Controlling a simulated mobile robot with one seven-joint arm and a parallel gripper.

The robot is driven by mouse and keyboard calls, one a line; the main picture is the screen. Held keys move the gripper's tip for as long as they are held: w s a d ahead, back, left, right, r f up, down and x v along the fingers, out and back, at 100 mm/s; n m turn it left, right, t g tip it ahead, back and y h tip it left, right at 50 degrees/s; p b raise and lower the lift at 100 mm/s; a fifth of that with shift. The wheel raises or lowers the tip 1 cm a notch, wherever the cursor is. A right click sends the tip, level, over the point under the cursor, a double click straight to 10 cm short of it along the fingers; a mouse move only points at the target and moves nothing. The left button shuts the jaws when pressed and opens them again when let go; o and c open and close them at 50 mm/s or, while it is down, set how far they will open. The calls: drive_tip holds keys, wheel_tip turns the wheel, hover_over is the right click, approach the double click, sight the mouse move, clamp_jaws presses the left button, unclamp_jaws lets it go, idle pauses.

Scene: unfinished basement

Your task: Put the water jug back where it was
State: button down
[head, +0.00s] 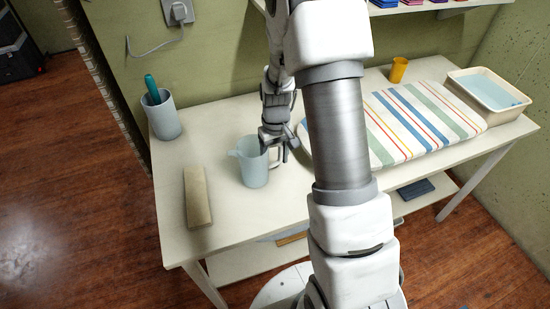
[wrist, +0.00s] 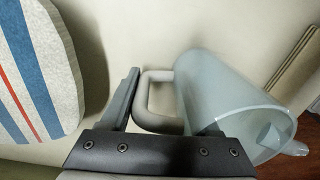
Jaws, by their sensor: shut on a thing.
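The water jug (head: 254,168) is a pale blue-grey translucent pitcher standing upright on the white table, left of my arm, with its handle towards my gripper. In the wrist view the jug (wrist: 225,98) fills the right half, and its handle lies between my fingers. My gripper (head: 277,150) is at the handle side of the jug and is shut on the handle. In the wrist view one finger of my gripper (wrist: 160,115) shows left of the handle; the other is largely hidden against the jug.
A tan block (head: 197,197) lies left of the jug, and a grey holder (head: 162,118) with a teal-handled tool stands behind it. A striped padded cloth (head: 425,120), a yellow cup (head: 398,70) and a cream tray (head: 453,85) are on the right. A shelf (head: 400,9) overhangs the back.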

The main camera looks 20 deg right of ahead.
drive_tip(key=shift+f, duration=0.1)
drive_tip(key=shift+c, duration=0.6)
unclamp_jaws()
